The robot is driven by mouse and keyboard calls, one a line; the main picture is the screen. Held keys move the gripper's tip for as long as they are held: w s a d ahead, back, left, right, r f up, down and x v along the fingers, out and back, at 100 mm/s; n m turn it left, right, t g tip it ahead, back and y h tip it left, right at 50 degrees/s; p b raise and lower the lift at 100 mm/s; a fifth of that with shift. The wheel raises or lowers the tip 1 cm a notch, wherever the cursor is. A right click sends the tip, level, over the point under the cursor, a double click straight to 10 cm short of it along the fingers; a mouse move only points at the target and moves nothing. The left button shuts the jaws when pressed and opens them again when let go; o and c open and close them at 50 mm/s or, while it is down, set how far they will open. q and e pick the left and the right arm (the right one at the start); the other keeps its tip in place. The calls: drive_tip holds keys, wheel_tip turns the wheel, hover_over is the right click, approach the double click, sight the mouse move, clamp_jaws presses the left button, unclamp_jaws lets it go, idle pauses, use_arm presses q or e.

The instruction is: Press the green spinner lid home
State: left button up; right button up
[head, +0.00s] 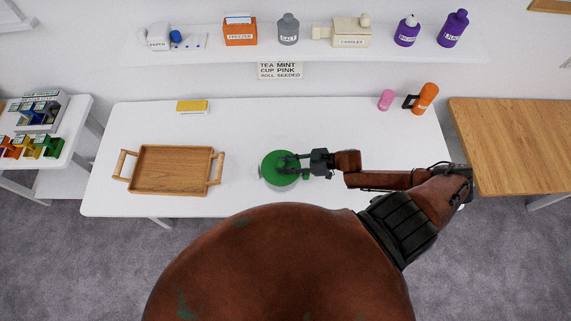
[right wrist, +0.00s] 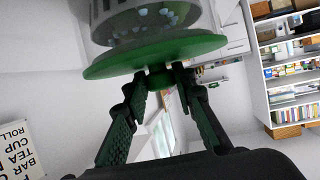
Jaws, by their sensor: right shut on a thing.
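The green spinner lid (head: 271,174) lies over the round spinner bowl (head: 284,188) near the front middle of the white table. My right gripper (head: 290,162) reaches in from the right over the lid. In the right wrist view, which is turned over, the lid (right wrist: 150,55) is a flat green disc across the clear bowl (right wrist: 150,20), with pale bits inside. My right gripper (right wrist: 158,76) is shut on the small green knob at the lid's middle. I cannot tell whether the lid sits fully down. My left gripper is not in view.
A wooden tray (head: 172,171) stands left of the bowl on the white table (head: 330,119). A yellow block (head: 192,105), a pink cup (head: 386,100) and an orange mug (head: 425,98) stand at the back. A wooden table (head: 510,140) is at the right.

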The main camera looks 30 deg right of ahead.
drive_tip(key=o, duration=1)
drive_tip(key=shift+f, duration=0.1)
drive_tip(key=shift+o, duration=0.2)
drive_tip(key=shift+d, duration=0.1)
drive_tip(key=v, duration=1.2)
